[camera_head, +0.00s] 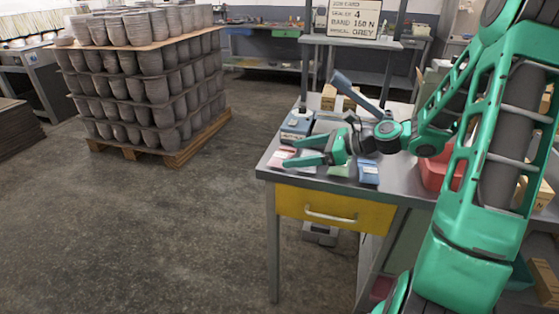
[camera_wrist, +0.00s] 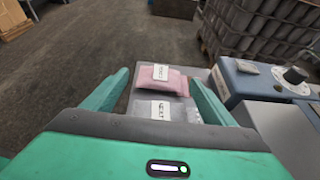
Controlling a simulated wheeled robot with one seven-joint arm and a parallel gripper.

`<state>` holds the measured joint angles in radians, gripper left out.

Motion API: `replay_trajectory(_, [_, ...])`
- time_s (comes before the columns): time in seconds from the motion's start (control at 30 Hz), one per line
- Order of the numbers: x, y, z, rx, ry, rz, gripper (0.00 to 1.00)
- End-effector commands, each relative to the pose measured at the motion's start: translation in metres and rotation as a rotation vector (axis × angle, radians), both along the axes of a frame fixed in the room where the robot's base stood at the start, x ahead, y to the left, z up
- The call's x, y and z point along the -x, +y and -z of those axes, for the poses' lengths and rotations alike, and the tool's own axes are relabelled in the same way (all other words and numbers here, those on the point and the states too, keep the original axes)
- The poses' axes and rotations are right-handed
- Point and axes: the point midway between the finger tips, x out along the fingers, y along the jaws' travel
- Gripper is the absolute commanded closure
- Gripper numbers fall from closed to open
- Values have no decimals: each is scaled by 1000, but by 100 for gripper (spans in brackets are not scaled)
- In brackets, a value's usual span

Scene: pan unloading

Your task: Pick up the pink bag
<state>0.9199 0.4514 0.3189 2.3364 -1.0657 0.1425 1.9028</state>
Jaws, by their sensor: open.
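The pink bag (camera_wrist: 173,82) lies on the grey table near its edge, with a white label on it. In the wrist view it sits between and just ahead of the two green fingers of my gripper (camera_wrist: 160,88), which are spread apart with nothing held. In the head view the pink bag (camera_head: 284,154) shows at the table's left end, just beyond the fingers of my gripper (camera_head: 300,153). I cannot tell from these views how high the fingers are above the bag.
A grey-white labelled bag (camera_wrist: 160,112) lies just nearer than the pink one. A blue device (camera_wrist: 262,82) with a knob stands close on the right. A blue bag (camera_head: 368,173) and a red bin (camera_head: 436,173) are farther right. Open floor lies left of the table.

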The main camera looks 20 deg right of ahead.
Motion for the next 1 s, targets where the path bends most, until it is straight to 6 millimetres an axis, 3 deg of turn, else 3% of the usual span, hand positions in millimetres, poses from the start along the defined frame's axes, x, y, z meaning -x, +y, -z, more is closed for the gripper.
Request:
replay_trajectory(0.3, [-24, 28, 19, -1, 1, -3, 21])
replay_trajectory(0.6, [-26, 30, 20, 1, 1, -1, 21])
replay_trajectory(0.8, [-26, 30, 20, 1, 1, -1, 68])
replay_trajectory(1.0, [-26, 30, 20, 1, 0, -1, 68])
